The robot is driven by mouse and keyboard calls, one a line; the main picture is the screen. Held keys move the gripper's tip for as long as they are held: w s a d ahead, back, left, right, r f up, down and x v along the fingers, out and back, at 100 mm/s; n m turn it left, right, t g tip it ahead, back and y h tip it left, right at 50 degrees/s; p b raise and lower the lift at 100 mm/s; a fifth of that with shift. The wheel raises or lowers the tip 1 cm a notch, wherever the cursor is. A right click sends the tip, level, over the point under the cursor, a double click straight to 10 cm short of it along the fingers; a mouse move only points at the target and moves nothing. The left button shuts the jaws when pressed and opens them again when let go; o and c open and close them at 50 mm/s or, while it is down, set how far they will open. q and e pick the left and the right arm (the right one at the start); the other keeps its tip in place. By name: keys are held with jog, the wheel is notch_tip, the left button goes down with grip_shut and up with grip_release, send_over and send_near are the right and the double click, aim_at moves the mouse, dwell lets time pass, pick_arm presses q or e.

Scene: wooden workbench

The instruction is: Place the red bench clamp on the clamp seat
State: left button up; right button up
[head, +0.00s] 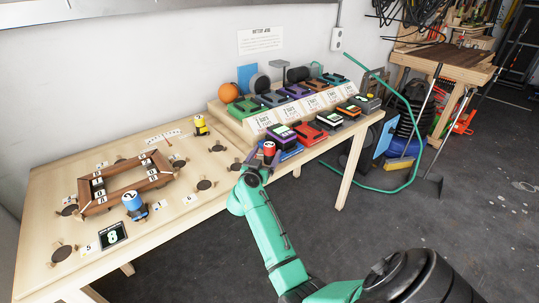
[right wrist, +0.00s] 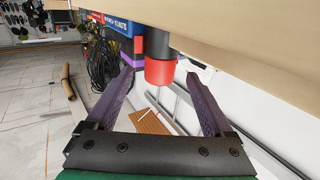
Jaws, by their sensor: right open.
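The red bench clamp (head: 269,148), a red cylinder with a pale label on top, stands near the front edge of the workbench, beside the battery packs. Its red and black body (right wrist: 160,71) shows in the right wrist view, between and beyond the fingertips. My right gripper (head: 257,168) is open at the bench edge, close to the clamp; I cannot tell whether it touches. Several dark round seats, such as one (head: 206,184) on the bare bench top, are in view; I cannot tell which is the clamp seat. My left gripper is not in view.
A blue clamp (head: 134,204) and a yellow clamp (head: 200,125) stand on the workbench (head: 180,219). A wooden frame (head: 117,192) lies at left. A sloped rack (head: 238,117) and several coloured battery packs (head: 309,132) crowd the right end.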

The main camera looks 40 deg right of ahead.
jog(key=shift+w+d+f, duration=0.65)
jog(key=shift+w+d, duration=0.1)
jog(key=shift+d, duration=0.2)
jog(key=shift+s+r, duration=0.15)
jog(key=shift+r, duration=0.05)
jog(key=shift+s+a+r, duration=0.3)
jog(key=c, duration=0.4)
jog(key=shift+s+a+r, duration=0.1)
jog(key=shift+a+r, duration=0.05)
jog(key=c, duration=0.5)
grip_shut()
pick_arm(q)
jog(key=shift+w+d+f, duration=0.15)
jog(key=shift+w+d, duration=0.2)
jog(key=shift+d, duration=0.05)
pick_arm(e)
jog(key=shift+f, duration=0.2)
jog(key=shift+r, duration=0.1)
